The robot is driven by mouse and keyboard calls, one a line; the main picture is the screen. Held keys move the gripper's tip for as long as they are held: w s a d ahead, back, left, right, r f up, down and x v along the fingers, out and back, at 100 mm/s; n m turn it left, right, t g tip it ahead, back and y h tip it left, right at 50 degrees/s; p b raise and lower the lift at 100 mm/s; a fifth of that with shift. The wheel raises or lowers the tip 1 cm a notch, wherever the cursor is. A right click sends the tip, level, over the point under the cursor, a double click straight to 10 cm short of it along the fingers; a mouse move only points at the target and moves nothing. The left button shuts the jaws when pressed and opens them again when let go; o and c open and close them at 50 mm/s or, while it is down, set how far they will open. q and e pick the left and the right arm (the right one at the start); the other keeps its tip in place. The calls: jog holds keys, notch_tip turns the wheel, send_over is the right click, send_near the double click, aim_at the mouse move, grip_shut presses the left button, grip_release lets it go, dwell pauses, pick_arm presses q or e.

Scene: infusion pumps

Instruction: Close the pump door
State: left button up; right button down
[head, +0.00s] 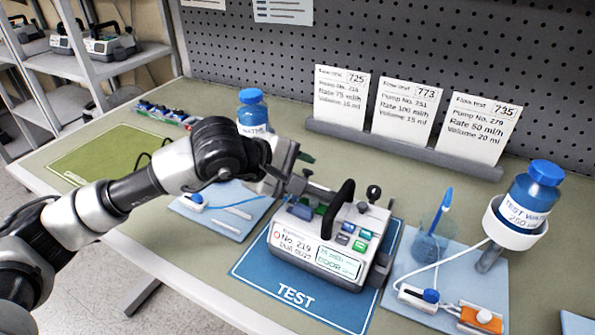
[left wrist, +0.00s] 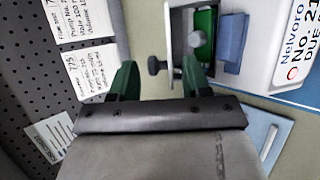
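The white infusion pump (head: 330,240) stands on the blue TEST mat (head: 265,283). Its small screen shows the word DOOR. The pump door (head: 318,194) seems to be the grey plate standing open at the pump's left end, partly hidden by my gripper. In the left wrist view the door plate (left wrist: 176,38) carries a black knob (left wrist: 155,66), with green and blue parts beside it. My left gripper (head: 298,172) is at the door. Its green fingers (left wrist: 158,78) are apart, with the knob between them in the picture; contact is unclear. My right gripper is not in view.
A water bottle (head: 252,110) stands behind my left arm. A beaker (head: 430,240) and a bottle in a holder (head: 528,200) stand right of the pump. Flow test cards (head: 405,107) line the back.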

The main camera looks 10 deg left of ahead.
pick_arm(q)
jog(key=b+v, duration=0.1)
jog(key=v, duration=0.9)
jog(key=shift+s+a+r, duration=0.2)
jog(key=shift+s+a, duration=0.05)
